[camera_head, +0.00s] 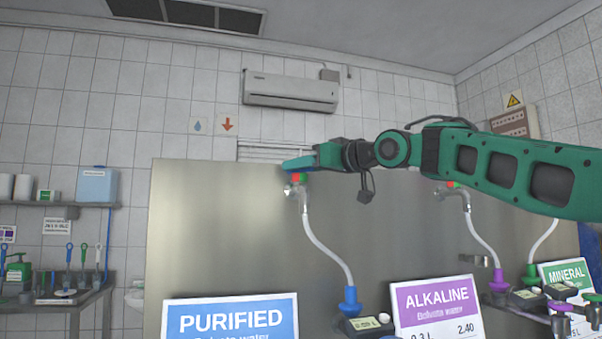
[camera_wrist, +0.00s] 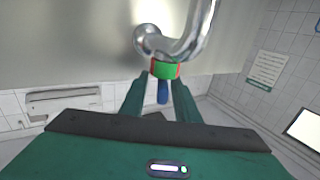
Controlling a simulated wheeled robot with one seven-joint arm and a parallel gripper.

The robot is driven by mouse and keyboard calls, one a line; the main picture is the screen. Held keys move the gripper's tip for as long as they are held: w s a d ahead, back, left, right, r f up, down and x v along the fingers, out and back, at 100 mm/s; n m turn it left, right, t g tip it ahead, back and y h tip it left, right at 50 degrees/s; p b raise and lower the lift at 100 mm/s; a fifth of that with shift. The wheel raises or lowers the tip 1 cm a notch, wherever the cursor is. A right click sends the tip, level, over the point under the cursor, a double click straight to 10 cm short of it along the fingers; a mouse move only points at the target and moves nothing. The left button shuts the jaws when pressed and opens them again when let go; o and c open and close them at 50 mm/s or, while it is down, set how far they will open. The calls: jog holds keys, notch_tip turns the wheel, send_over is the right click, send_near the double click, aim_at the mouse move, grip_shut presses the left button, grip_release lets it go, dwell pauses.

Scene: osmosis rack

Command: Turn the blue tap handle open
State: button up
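The blue tap handle (camera_head: 297,164) sits on top of the left metal tap (camera_head: 299,192), above a red and green collar (camera_head: 300,178). My gripper (camera_head: 318,158) comes in from the right at the handle's height. In the wrist view, the blue handle (camera_wrist: 162,92) lies between the two green fingers of my gripper (camera_wrist: 161,88), with a gap on each side. The fingers look open and not clamped on it. The collar (camera_wrist: 165,70) and the curved chrome tap (camera_wrist: 180,42) show just beyond the fingertips. Part of the handle is hidden by my gripper in the head view.
A metal back panel (camera_head: 215,240) stands behind the taps. A white hose (camera_head: 325,250) drops from the tap to a blue fitting (camera_head: 350,300). A PURIFIED sign (camera_head: 232,320) and an ALKALINE sign (camera_head: 437,308) stand below. Another tap (camera_head: 455,195) is to the right.

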jog(key=shift+w, duration=0.1)
jog(key=shift+c, duration=0.6)
grip_shut()
jog(key=shift+d, duration=0.1)
jog(key=shift+m+t+h, duration=0.3)
jog(key=shift+h, duration=0.1)
jog(key=shift+a+m+t+h, duration=0.2)
jog(key=shift+m+t+h, duration=1)
jog(key=shift+h, duration=0.5)
jog(key=shift+d+r+m+t+h, duration=0.1)
jog(key=shift+m+t+h, duration=0.4)
jog(key=shift+m+h, duration=1.15)
jog(key=shift+h, duration=0.55)
